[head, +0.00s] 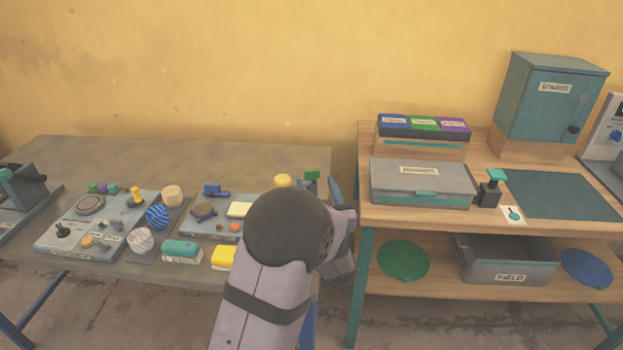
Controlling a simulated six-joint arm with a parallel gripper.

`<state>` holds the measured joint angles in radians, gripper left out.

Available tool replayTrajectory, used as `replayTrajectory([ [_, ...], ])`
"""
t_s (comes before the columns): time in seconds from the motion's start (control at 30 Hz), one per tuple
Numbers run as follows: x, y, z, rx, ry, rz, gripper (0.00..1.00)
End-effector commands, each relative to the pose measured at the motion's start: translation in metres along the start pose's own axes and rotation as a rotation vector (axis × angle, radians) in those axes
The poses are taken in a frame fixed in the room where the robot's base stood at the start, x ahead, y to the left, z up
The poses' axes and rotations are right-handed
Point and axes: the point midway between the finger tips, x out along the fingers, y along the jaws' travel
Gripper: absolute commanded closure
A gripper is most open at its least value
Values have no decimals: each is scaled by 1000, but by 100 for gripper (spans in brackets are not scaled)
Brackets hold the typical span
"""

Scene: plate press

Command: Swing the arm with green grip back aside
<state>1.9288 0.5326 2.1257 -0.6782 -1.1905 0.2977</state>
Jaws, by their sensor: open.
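A small green block (312,174), which looks like the green grip, shows at the right end of the grey table, just behind my arm. The arm that carries it is hidden behind my own links. My gripper (335,190) is partly hidden by my wrist. One bluish finger stands up just right of the green grip. The jaws are open, and I cannot tell whether a finger touches the grip.
Control panels with knobs (98,222) and blocks fill the grey table (290,148) at left. A yellow round knob (283,181) is close left of the grip. The wooden bench (366,150) at right holds a grey case (422,184) and a teal cabinet (545,100).

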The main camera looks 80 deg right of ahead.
Motion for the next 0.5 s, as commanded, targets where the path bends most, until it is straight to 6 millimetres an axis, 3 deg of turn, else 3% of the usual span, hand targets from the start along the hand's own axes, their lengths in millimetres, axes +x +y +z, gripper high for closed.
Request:
replayTrajectory([
  [0.27,7,-1,2,-3,-7,-2,47],
  [0.5,35,-2,1,-3,-7,-3,47],
])
